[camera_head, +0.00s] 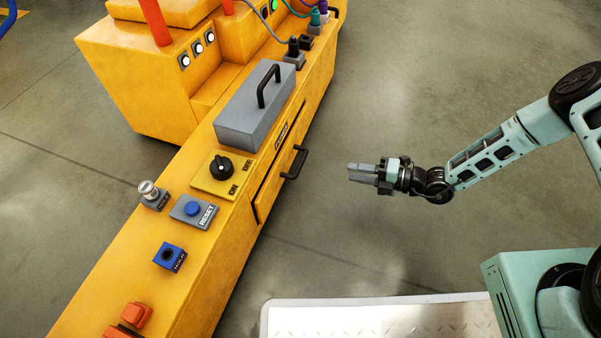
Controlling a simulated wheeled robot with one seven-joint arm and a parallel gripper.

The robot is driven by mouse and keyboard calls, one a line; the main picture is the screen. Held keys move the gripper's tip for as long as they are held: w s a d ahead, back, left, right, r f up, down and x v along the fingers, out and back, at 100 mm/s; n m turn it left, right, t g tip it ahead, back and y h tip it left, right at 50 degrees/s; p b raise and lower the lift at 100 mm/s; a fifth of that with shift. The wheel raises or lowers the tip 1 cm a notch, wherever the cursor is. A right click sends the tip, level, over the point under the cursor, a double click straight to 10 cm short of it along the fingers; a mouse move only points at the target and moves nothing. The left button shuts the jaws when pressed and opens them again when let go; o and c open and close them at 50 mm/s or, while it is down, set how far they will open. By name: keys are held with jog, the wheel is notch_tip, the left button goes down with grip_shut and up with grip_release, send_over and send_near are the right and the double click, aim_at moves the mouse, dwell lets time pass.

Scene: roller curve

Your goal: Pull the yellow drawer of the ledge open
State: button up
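The yellow drawer (272,188) is in the side face of the yellow ledge (215,268), its front looking flush with that face. A black bar handle (295,162) stands out from the drawer front. My gripper (352,172) is to the right of the handle, apart from it, with its grey fingers pointing left towards the ledge. The fingers look close together and hold nothing that I can see; whether they are fully shut is too small to tell.
On the ledge top are a grey box (250,110) with a black handle, a black rotary switch (221,167), a blue RESET button (193,209) and a blue socket block (169,255). Cables run at the far end. The floor (400,245) between ledge and arm is clear.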

aim_at(301, 163)
jog(key=b+x, duration=0.9)
jog(key=x, duration=0.8)
jog(key=shift+a+f, duration=0.15)
grip_shut()
